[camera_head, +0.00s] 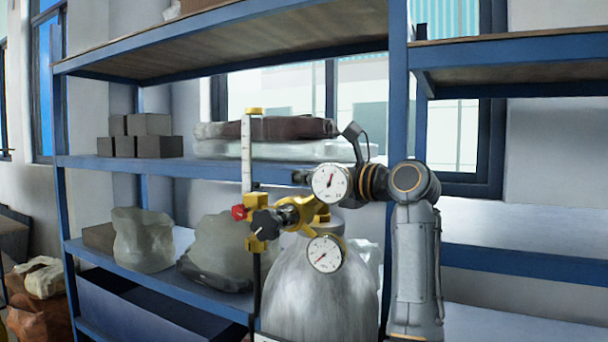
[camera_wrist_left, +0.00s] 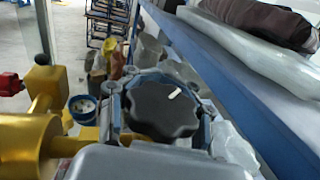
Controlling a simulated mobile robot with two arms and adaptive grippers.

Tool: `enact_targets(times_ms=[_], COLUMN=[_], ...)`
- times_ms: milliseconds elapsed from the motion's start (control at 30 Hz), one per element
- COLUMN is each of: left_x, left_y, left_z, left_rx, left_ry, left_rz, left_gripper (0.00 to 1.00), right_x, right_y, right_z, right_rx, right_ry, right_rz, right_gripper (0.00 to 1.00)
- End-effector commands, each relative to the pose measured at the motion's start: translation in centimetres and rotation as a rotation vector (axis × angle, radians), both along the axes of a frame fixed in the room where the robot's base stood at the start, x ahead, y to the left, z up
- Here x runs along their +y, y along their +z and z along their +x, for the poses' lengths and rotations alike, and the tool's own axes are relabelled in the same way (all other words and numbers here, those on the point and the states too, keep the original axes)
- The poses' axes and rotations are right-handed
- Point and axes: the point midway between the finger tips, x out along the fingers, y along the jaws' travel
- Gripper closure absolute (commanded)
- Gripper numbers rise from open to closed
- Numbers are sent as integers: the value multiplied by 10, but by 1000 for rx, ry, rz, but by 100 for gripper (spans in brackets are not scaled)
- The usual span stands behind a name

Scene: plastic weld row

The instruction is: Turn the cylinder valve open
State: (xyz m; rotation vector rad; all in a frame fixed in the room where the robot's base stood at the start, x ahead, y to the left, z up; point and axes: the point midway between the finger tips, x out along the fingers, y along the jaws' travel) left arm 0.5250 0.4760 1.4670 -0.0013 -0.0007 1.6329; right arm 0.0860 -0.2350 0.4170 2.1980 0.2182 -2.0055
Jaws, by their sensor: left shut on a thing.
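A grey gas cylinder (camera_head: 320,295) stands upright in front of the shelf in the head view. A brass-yellow regulator (camera_head: 295,213) with two round dial gauges (camera_head: 325,254) and a black knob (camera_head: 265,223) sits at its top. My left gripper (camera_head: 304,178) reaches in sideways from the right at valve height, its fingers mostly hidden behind the upper gauge (camera_head: 330,183). In the left wrist view, the black cylinder valve handwheel (camera_wrist_left: 163,107), with a white mark, sits between the gripper's fingers, which are shut on it. My right gripper is not in view.
A clear tube with a scale (camera_head: 247,155) and a red knob (camera_head: 239,212) stand left of the regulator. Blue shelving (camera_head: 120,163) behind holds grey boxes (camera_head: 149,146), bags and wrapped sacks. The wrist view shows a shelf edge close on the right.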

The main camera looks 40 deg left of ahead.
Motion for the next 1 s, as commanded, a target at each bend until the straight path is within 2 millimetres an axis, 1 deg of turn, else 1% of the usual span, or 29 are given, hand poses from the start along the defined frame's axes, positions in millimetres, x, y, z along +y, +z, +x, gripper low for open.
enact_targets(times_ms=[267, 700, 1000], left_x=[-2, -8, -13], left_y=[2, 5, 3], left_z=[-4, -18, -23], left_rx=[10, 10, 7], left_ry=[180, 581, 753], left_rz=[-4, -1, -5], left_gripper=[96, 97, 98], right_x=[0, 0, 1], right_y=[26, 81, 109], right_z=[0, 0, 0], right_rx=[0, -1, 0], right_ry=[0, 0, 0], right_rz=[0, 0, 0], right_gripper=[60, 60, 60])
